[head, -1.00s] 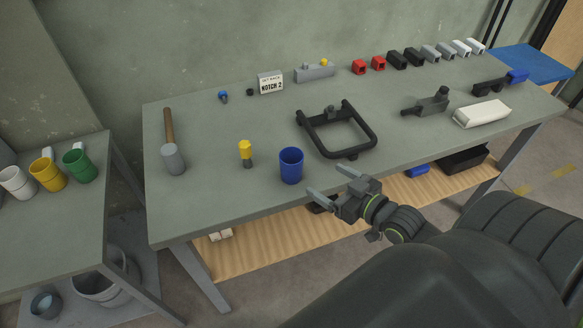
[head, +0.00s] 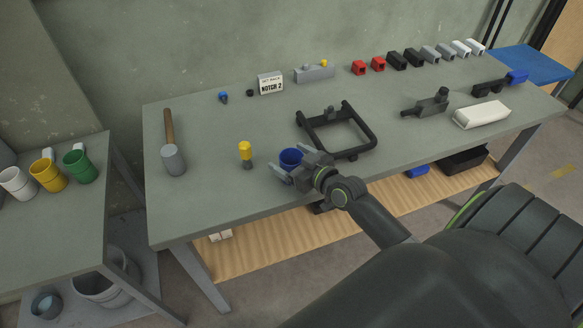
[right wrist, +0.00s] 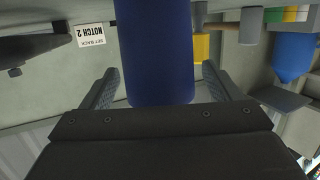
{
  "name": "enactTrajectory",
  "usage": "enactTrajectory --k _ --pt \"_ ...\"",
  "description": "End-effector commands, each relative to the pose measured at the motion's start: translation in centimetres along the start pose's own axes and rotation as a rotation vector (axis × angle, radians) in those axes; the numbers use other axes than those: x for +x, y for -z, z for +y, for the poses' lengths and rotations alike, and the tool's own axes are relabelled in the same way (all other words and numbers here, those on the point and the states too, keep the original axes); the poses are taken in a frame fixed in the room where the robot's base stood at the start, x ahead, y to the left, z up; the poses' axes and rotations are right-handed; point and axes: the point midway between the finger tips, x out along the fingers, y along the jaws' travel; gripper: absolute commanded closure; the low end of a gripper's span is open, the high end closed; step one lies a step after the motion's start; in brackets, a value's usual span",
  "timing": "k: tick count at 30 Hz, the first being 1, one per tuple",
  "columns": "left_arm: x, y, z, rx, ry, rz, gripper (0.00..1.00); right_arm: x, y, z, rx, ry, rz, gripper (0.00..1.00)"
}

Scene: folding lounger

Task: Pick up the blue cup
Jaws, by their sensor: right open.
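The blue cup (head: 290,157) stands upright near the front edge of the grey workbench (head: 215,200). My right gripper (head: 290,172) is at the cup, and its hand hides the cup's lower part in the head view. In the right wrist view the blue cup (right wrist: 155,50) lies between the two spread fingers of my right gripper (right wrist: 158,88). There is a visible gap on each side, so the jaws are open around the cup and not closed on it. My left gripper is not in view.
A yellow-topped tool (head: 246,152) stands just left of the cup. A dark frame (head: 340,130) lies close behind and to the right. A hammer (head: 172,150) lies further left. A side table holds white, yellow and green mugs (head: 80,165).

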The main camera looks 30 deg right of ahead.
Motion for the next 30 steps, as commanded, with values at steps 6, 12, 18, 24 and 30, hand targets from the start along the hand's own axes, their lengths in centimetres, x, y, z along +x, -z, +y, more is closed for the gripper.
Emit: enactTrajectory --k 6,12,18,24,30 --pt "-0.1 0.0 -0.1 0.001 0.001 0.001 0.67 1.8 -0.1 0.0 0.000 0.000 0.000 0.16" --pt "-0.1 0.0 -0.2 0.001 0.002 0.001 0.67 1.8 -0.1 0.0 -0.001 0.000 0.000 0.16" --pt "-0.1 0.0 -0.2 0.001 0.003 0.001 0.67 1.8 -0.1 0.0 -0.001 0.000 0.000 0.41" --pt "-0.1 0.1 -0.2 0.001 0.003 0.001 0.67 1.8 -0.1 0.0 -0.001 0.000 0.000 0.64" --pt "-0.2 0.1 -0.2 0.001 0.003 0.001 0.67 1.7 0.1 0.0 -0.001 0.000 0.000 0.64"
